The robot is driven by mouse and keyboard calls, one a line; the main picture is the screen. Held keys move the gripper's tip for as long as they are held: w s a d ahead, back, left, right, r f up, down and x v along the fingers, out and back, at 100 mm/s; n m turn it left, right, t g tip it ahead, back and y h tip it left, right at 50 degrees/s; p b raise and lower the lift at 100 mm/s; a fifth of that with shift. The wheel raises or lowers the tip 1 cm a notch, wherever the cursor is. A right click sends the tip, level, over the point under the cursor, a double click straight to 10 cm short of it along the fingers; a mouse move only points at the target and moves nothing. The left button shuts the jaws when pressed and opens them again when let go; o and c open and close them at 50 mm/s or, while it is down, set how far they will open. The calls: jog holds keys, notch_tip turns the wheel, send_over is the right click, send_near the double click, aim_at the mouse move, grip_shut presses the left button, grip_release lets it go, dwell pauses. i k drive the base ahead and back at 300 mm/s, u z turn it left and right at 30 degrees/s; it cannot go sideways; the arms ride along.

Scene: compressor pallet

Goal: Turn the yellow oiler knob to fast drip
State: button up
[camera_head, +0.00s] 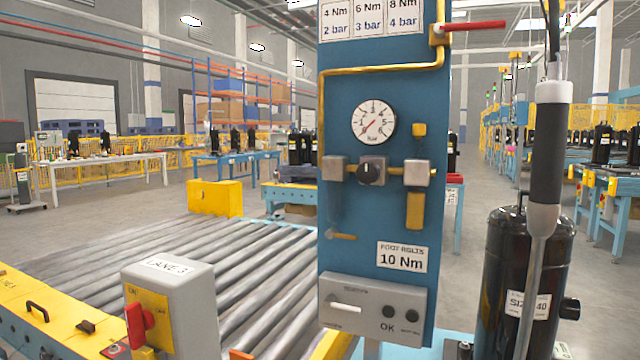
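The yellow oiler knob (419,130) is a small block on the right side of the blue panel (345,235). It sits just above a grey block (416,173) on the brass pipe, with a yellow bowl (414,211) hanging below. I cannot read any drip marking on it or tell its setting. My gripper is not in view, and nothing covers the knob.
Left of the oiler are a black regulator knob (371,172) and a round gauge (374,122). A red lever (474,26) juts out at the panel's top right. A hanging tool (546,150) and a black compressor (525,270) stand to the right.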

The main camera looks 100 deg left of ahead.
aim_at(418, 129)
jog(key=u, duration=2.85)
jog(key=i, duration=1.15)
jog(key=u, duration=0.2)
jog(key=k, duration=0.9)
jog(key=u, duration=0.75)
jog(key=i, duration=1.15)
jog(key=z, duration=0.7)
